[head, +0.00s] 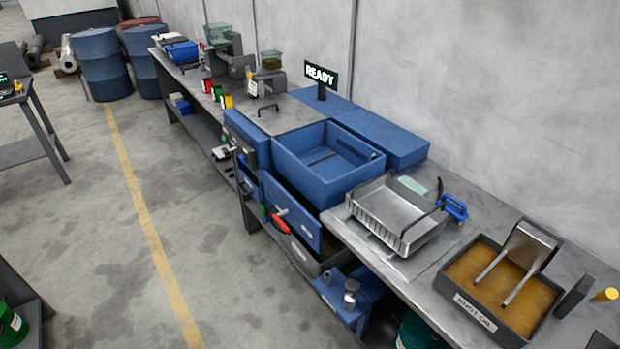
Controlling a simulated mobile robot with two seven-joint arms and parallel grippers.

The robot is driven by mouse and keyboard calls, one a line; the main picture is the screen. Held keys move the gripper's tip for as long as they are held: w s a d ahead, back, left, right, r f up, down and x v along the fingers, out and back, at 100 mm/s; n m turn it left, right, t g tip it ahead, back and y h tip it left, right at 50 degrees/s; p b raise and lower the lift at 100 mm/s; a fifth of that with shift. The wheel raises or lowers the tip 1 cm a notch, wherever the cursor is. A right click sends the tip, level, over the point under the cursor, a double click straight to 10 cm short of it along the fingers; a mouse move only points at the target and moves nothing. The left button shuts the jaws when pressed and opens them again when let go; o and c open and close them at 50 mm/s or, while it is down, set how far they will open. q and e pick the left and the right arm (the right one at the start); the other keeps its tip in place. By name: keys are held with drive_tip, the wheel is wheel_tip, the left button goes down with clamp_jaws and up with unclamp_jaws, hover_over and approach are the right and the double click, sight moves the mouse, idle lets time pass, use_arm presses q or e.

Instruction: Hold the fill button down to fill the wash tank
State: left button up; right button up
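The likely wash tank is an open blue square basin (328,160) set in the long bench, with a dark slot or bar on its floor. I see no water in it. A black sign (321,75) reading READY stands behind it. I cannot pick out the fill button for certain. Below the basin, the blue front panel (292,211) carries a red handle-like part (281,213) and a small green part (263,213). Neither of my grippers shows in the head view.
A wire basket (396,216) stands right of the basin, with a blue clamp-like object (454,207) beside it. A labelled tray (471,312) holds a grey two-pronged piece (523,252). Blue barrels (102,64) stand at the far left. Open floor (90,255) lies left of the bench.

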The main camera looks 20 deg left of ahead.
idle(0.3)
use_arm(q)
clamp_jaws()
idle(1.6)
